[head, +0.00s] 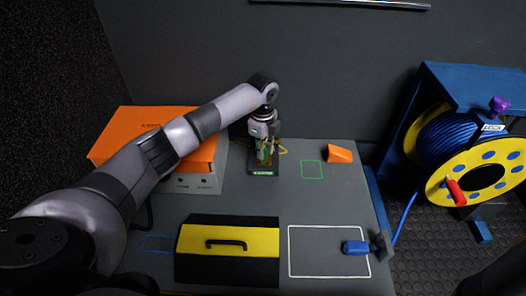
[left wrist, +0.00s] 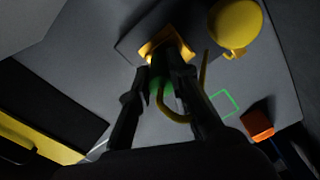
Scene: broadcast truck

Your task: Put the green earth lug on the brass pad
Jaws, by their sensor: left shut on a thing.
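My left gripper (head: 264,154) is at the back of the grey table, pointing down over a small dark stand with a green labelled front edge (head: 263,173). In the left wrist view the gripper (left wrist: 162,76) is shut on the green earth lug (left wrist: 159,80), which shows between the fingers. A yellow cable (left wrist: 171,112) loops from it beside the right finger. The brass pad (left wrist: 165,46) shows just beyond the fingertips, partly hidden by them. I cannot tell whether the lug touches the pad. My right gripper is not in view.
A green outline (head: 312,169) and an orange wedge (head: 340,154) are right of the stand. An orange-topped case (head: 130,122) is left. A yellow-black toolbox (head: 228,247) and a blue-handled object (head: 355,247) are in front. A cable reel (head: 480,172) stands right.

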